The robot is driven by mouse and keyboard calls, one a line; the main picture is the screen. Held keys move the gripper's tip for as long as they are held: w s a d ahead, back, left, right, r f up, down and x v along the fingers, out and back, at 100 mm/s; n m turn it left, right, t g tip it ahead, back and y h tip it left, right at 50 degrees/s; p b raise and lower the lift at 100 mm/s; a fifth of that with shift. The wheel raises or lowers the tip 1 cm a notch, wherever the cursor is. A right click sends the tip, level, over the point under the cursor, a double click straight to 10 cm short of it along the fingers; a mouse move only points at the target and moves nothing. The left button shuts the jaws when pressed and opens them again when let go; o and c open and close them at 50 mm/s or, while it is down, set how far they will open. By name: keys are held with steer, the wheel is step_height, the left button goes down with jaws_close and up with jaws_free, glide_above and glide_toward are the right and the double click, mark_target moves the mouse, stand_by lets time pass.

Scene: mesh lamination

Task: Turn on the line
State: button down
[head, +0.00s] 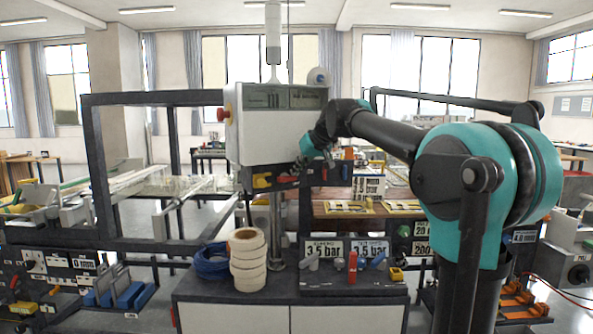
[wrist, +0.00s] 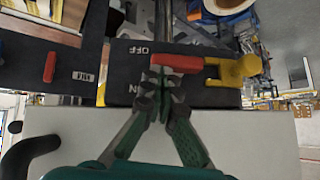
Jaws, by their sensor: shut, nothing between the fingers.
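A grey control box (head: 275,125) stands in the middle of the head view, with a dark switch panel along its lower edge. In the wrist view this panel (wrist: 125,65) carries a red lever (wrist: 180,63) lying sideways, with a yellow part (wrist: 238,71) at its right end. OFF is marked beside the lever, and a partly covered label ends in N. My gripper (wrist: 162,76) is shut and empty, its fingertips at the red lever's left end. I cannot tell whether they touch it. In the head view my gripper (head: 309,152) is small beside the panel.
Another red lever (wrist: 50,67) sits by a FILM label on the panel's left. A red button (head: 222,115) is on the box's left side. White tape rolls (head: 248,262) and a blue coil (head: 211,262) stand on the cabinet below. Dark frame bars (head: 98,165) stand left of the box.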

steer(key=shift+w+d+f+m+y, duration=0.1)
steer(key=shift+d+f+m+y, duration=0.1)
steer(key=shift+m+y, duration=0.1)
steer(key=y, duration=0.1)
steer(key=f+m+g+y, duration=0.1)
steer(key=shift+w+d+f+y, duration=0.1)
steer(key=shift+w+d+y, duration=0.2)
steer(key=shift+d, duration=0.1)
steer(key=shift+f, duration=0.1)
step_height(320, 180, down, 4)
steer(key=m+y, duration=0.3)
steer(key=y, duration=0.1)
steer(key=m+g+y, duration=0.1)
steer(key=m+y, duration=0.2)
steer(key=y, duration=0.1)
steer(key=shift+g, duration=0.3)
stand_by(0.5)
stand_by(0.6)
stand_by(0.4)
